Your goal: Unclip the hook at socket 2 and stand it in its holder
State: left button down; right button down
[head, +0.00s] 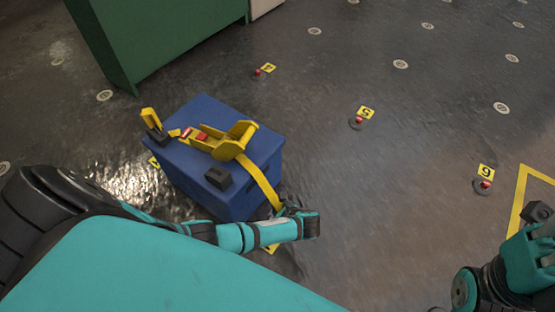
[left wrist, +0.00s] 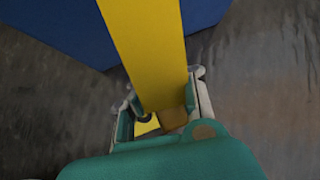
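A blue box (head: 235,203) carries a yellow strap (head: 262,186) with a yellow ratchet (head: 236,140). The strap runs down the box's right side to my left gripper (head: 300,214). In the left wrist view the strap (left wrist: 148,45) passes down between the two fingers of my left gripper (left wrist: 168,100). A brownish end piece (left wrist: 173,118), apparently the hook, shows between them, with floor visible beside it; the fingers stand apart. The socket below is hidden. A black holder block (head: 218,178) on the box is empty. My right gripper (head: 540,215) is at the right edge, fingers unclear.
A second black block (head: 157,136) on the box holds an upright yellow piece (head: 150,117). Floor sockets with red parts and yellow number plates 4 (head: 268,68), 5 (head: 366,112) and 6 (head: 486,171) lie beyond. A green cabinet (head: 165,40) stands behind. The middle floor is otherwise clear.

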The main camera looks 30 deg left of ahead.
pick_arm(q)
jog(key=shift+s+p, duration=0.45)
jog(key=shift+s, duration=0.25)
jog(key=shift+s+a+p, duration=0.1)
jog(key=shift+s+p, duration=0.4)
jog(key=shift+s, duration=0.2)
jog(key=shift+r, duration=0.1)
